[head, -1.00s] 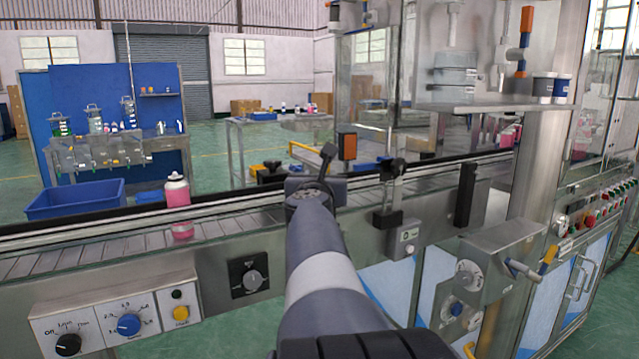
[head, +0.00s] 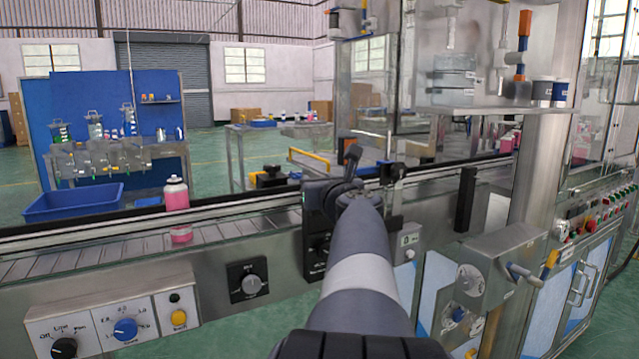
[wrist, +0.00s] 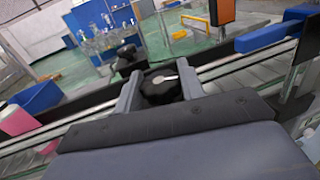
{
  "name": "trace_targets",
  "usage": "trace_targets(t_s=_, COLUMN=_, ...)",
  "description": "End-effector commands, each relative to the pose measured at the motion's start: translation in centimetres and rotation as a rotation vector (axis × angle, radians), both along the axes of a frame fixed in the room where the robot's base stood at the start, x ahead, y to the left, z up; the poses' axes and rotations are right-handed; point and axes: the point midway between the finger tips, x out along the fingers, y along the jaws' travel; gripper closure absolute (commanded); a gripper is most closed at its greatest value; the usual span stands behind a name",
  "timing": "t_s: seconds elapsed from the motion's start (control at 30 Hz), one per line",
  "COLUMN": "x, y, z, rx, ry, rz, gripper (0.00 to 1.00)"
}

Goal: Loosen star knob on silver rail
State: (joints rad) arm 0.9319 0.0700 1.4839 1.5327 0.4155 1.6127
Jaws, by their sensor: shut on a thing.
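In the wrist view, a black knob (wrist: 160,86) with a short pale bar on its top sits between the two grey fingers of my gripper (wrist: 158,88). The fingers are shut on it, one at each side. The silver rail (wrist: 222,66) runs slantwise past the knob on the conveyor's far side. In the head view, the silver rail (head: 240,205) runs along the conveyor, and my wrist covers the fingers and their grip. A second black knob (wrist: 127,55) stands farther back in the wrist view, apart from my gripper.
A pink bottle (head: 176,194) stands on the conveyor (head: 90,252), left of my arm. A black upright post (head: 465,199) and the machine's steel column (head: 538,130) stand to the right. Dial panels (head: 125,325) line the near side. An orange block (wrist: 222,11) rises beyond the held knob.

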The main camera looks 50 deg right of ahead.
Motion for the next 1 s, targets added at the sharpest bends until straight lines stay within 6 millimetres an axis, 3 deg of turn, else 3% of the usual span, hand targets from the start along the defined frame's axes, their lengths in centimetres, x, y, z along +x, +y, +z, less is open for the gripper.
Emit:
trace_targets(t_s=0.5, x=-0.03, y=-0.16, z=0.2, rx=0.001, ry=0.0, rz=0.327, gripper=0.85)
trace_targets(t_s=1.0, x=0.01, y=-0.03, z=0.01, rx=-0.001, ry=0.001, rz=0.407, gripper=0.85)
